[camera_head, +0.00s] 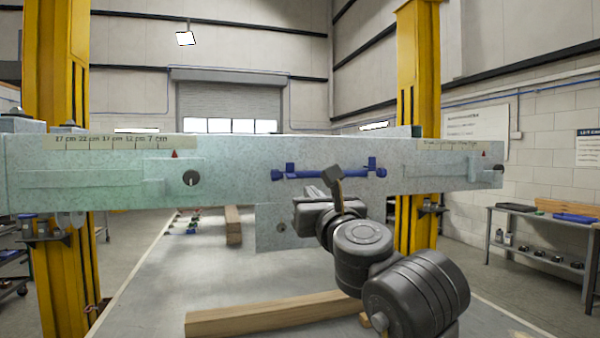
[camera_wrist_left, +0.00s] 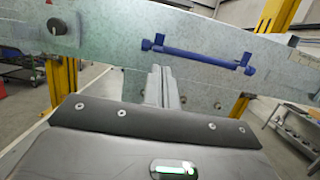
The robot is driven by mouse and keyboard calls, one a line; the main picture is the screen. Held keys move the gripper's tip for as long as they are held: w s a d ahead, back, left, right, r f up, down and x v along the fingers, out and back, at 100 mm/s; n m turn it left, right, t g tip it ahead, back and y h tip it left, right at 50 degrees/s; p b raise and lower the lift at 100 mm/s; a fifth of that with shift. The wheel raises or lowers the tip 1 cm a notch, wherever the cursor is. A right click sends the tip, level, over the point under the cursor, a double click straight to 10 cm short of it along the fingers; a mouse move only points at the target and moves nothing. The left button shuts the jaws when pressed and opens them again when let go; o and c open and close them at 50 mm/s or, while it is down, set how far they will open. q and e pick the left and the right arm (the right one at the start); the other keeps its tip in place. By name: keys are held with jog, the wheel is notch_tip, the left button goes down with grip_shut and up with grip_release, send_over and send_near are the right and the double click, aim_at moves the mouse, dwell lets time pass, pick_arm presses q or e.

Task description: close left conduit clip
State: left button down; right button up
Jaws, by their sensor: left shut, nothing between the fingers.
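A blue conduit (camera_head: 310,174) runs level along the face of the pale green trailer beam (camera_head: 235,180). Its left clip (camera_head: 290,168) has a blue tab standing up, and its right clip (camera_head: 372,163) also has an upright tab. In the wrist view the left clip (camera_wrist_left: 158,40) and right clip (camera_wrist_left: 246,60) show near the conduit's ends. My left gripper (camera_head: 333,173) is shut and empty. In the head view its fingertips overlap the conduit right of the left clip. In the wrist view the fingers (camera_wrist_left: 156,72) end below the conduit. Contact cannot be told. My right gripper is not in view.
Yellow posts (camera_head: 415,90) stand behind the beam on both sides. A wooden beam (camera_head: 260,315) lies on the grey surface below. A shelf table (camera_head: 545,225) stands at the right.

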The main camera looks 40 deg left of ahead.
pick_arm(q)
jog(key=p, duration=0.3)
send_near(289, 167)
jog(key=p+x, duration=0.3)
jog(key=x, duration=0.3)
jog(key=shift+s+r, duration=0.1)
jog(key=shift+w+a+p, duration=0.3)
jog(key=shift+a+p, duration=0.1)
jog(key=shift+a, duration=0.05)
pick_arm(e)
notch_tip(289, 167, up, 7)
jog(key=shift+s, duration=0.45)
